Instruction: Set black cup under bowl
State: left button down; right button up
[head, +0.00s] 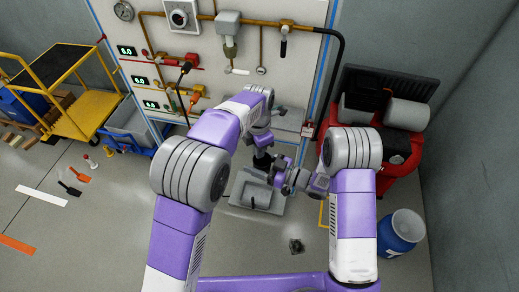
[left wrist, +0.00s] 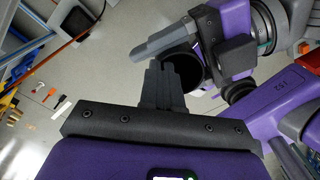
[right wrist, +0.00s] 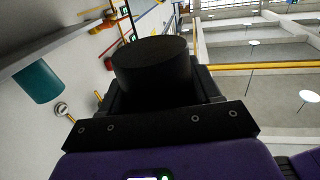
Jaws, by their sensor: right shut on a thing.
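A black cup (head: 262,160) is held in my right gripper (head: 275,168), in front of the wall panel. In the right wrist view the cup (right wrist: 152,68) fills the space between the fingers. The left wrist view shows the dark cup (left wrist: 184,68) beside the right gripper, just beyond my left gripper. My left gripper (left wrist: 163,72) has its fingers together with nothing seen between them; in the head view its tips are hard to make out. I cannot clearly pick out a bowl. A teal cylinder (right wrist: 38,80) shows under a pale ledge at the left of the right wrist view.
A grey block with a recessed top (head: 245,190) lies below the grippers. A grey shelf (head: 290,119) is on the panel (head: 235,62). A red cart (head: 408,168) and a blue barrel (head: 401,231) stand at the right. A yellow trolley (head: 75,115) stands at the left.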

pick_arm(q)
jog(key=shift+s+d, duration=0.1)
pick_arm(e)
jog(key=o, duration=1.1)
jog(key=shift+d, duration=0.15)
